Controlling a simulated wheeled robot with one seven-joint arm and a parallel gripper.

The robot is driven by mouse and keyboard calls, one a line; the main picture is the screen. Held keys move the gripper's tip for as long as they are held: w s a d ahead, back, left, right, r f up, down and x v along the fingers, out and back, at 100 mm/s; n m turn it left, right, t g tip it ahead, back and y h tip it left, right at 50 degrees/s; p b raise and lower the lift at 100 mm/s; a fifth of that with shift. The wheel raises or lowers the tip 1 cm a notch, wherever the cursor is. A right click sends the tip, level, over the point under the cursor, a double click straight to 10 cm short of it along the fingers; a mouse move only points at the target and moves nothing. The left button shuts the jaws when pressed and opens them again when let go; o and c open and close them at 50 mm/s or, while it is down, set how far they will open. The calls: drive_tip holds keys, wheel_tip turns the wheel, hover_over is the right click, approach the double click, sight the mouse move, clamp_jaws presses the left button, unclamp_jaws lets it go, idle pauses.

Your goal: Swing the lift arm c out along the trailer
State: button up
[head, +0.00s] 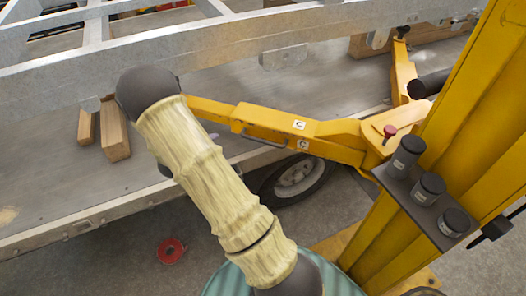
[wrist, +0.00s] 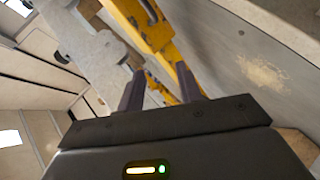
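The yellow lift arm c (head: 270,121) has white labels with the letter C. It runs left from the yellow lift post (head: 478,90), and its left end passes behind my own arm in the head view. In the wrist view my gripper (wrist: 160,78) has its two dark fingers apart. A yellow bar (wrist: 150,28), seemingly part of the lift arm, runs beyond and between the fingertips. I cannot tell whether they touch it. My gripper is hidden in the head view.
The trailer's metal frame rail (head: 200,48) runs across above the lift arm. Wooden blocks (head: 115,132) lie on the grey deck at left. A wheel (head: 297,178) sits below the lift arm. A second yellow arm (head: 402,72) is at upper right.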

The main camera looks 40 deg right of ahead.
sight(263, 142)
drive_tip(key=s+d+f+g+h+b, duration=0.2)
drive_tip(key=s+d+f+g+h, duration=0.1)
drive_tip(key=f, duration=0.4)
drive_tip(key=shift+s+d+n+g+h+b, duration=0.4)
drive_tip(key=shift+s+g+h, duration=0.4)
drive_tip(key=shift+s+h, duration=0.25)
drive_tip(key=shift+f, duration=0.15)
drive_tip(key=p+x, duration=0.1)
drive_tip(key=x, duration=1.6)
drive_tip(key=shift+w+d+f, duration=0.1)
drive_tip(key=shift+d+f, duration=0.05)
clamp_jaws()
